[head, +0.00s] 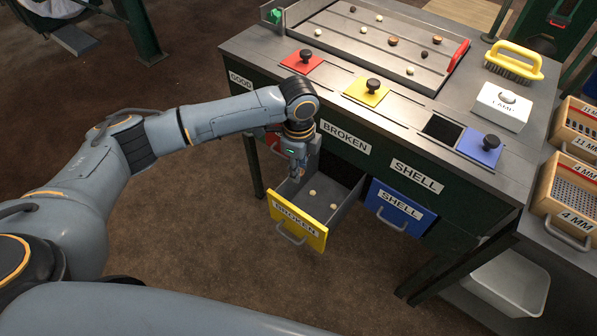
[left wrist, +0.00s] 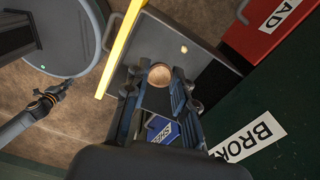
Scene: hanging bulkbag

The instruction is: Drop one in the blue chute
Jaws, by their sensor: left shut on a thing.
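My left gripper (head: 297,174) is over the pulled-out yellow BROKEN drawer (head: 298,222). In the left wrist view its fingers (left wrist: 160,82) are shut on a round tan piece (left wrist: 160,74). Loose pale pieces (head: 333,206) lie in that drawer, and one shows in the wrist view (left wrist: 183,49). The blue chute (head: 443,129) is an uncovered dark opening at the bench's right front. Its blue lid (head: 480,150) with a black knob lies just right of the opening. My right gripper is not in view.
Red (head: 302,61) and yellow (head: 367,92) knobbed lids sit on the bench top. Several nuts lie on the grooved tray (head: 370,40) behind. A white LAMP box (head: 503,108) and a yellow brush (head: 514,61) stand at right. The blue SHELL drawer (head: 400,208) is right of the yellow one.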

